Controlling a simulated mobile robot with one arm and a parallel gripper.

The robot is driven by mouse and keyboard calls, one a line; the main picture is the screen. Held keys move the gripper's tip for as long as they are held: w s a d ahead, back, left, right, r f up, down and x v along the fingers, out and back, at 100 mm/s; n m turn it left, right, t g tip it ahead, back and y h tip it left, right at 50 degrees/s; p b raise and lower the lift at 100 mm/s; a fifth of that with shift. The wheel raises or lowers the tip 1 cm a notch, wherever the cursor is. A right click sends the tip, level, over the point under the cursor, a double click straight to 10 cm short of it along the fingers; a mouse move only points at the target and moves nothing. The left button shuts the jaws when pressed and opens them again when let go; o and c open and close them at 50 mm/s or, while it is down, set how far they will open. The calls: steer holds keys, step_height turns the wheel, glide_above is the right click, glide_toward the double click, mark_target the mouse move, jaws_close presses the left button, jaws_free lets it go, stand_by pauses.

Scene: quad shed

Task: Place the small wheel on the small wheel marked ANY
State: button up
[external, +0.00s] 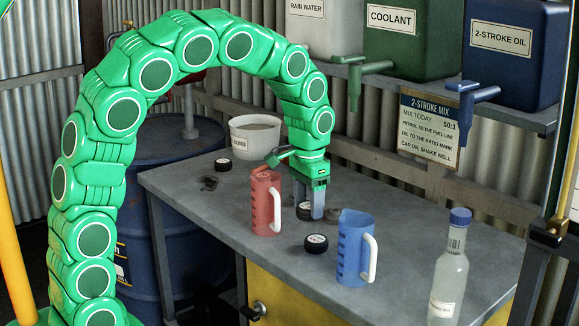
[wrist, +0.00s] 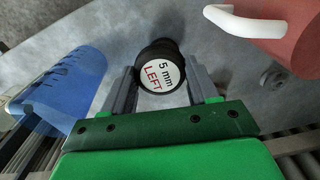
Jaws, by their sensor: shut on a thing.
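My gripper (external: 317,212) points down at the bench between the red jug and the blue jug. In the wrist view my gripper (wrist: 161,82) has its two fingers on either side of a small black wheel (wrist: 162,70), shut on it. Another small wheel (external: 316,243) lies in front, beside the blue jug. A third wheel (external: 223,164) lies near the bucket. I cannot read ANY on either.
The red jug (external: 264,205) stands close left of my gripper, the blue jug (external: 351,255) to its right front. A clear bottle (external: 449,280) stands at the bench's right front. A white bucket (external: 254,140) is at the back. The bench (external: 200,205) has bare room at left.

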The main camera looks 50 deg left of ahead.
steer(key=shift+w+d+f, duration=0.1)
steer(key=shift+w+f, duration=0.6)
steer(key=shift+f, duration=0.25)
steer(key=shift+w+f, duration=0.65)
steer(key=shift+f, duration=1.6)
steer(key=shift+f, duration=0.1)
steer(key=o, duration=1.1)
steer(key=shift+o, duration=0.2)
